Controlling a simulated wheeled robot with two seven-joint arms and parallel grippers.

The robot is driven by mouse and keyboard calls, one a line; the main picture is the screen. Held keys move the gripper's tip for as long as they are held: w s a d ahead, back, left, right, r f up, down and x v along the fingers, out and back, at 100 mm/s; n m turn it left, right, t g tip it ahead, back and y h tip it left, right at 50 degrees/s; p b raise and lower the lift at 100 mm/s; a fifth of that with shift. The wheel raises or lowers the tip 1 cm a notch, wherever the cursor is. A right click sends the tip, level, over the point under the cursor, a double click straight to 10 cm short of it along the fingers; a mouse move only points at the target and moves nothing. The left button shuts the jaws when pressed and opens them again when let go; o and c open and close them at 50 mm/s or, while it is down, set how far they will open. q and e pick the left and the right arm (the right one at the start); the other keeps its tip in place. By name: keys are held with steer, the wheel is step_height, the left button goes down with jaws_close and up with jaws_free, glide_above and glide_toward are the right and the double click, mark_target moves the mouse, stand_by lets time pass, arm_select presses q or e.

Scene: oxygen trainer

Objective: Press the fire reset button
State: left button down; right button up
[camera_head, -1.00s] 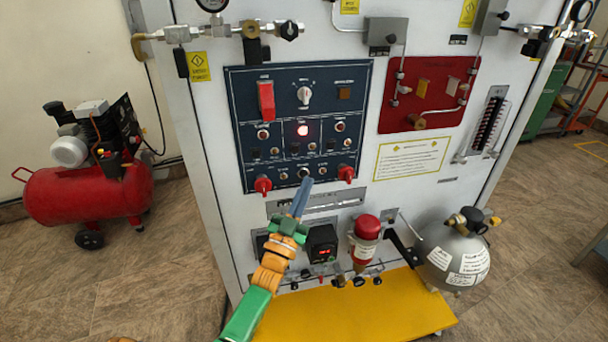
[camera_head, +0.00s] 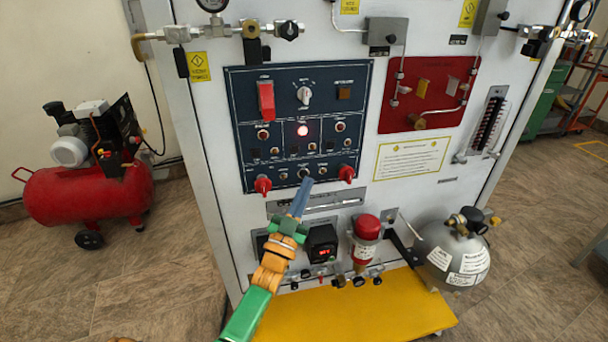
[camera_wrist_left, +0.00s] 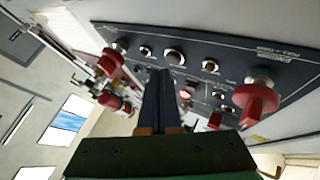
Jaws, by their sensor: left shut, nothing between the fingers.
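The dark blue control panel (camera_head: 350,78) is on the front of the white cabinet. Its bottom row holds several small round buttons between two red knobs (camera_head: 263,185) (camera_head: 347,173). A dark button with a silver rim (camera_head: 303,173) is in the middle of that row; it also shows in the left wrist view (camera_wrist_left: 174,58). Labels are too small to read, so I cannot tell which button is the fire reset. My left gripper (camera_head: 308,181) is shut and empty, its tips just below this middle button; contact cannot be told. In the left wrist view the fingers (camera_wrist_left: 160,74) point at that row. My right gripper is not in view.
A red light (camera_head: 303,130) glows mid-panel. A red switch cover (camera_head: 266,101) sits above left. Below are a black box with a red display (camera_head: 322,243), a red-topped canister (camera_head: 367,227) and a yellow platform (camera_head: 400,315). A grey tank (camera_head: 452,256) stands right, a red compressor (camera_head: 88,192) left.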

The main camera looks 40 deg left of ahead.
arm_select(q)
steer(key=shift+a, duration=0.1)
steer(key=shift+w+a+b, duration=0.25)
steer(key=shift+w+b, duration=0.05)
steer(key=shift+w+a+b, duration=0.2)
steer(key=shift+a+b, duration=0.05)
steer(key=shift+b, duration=0.05)
stand_by(0.9)
steer(key=shift+d, duration=0.1)
steer(key=shift+s+d+p, duration=0.45)
steer(key=shift+s+p, duration=0.05)
steer(key=shift+p, duration=0.05)
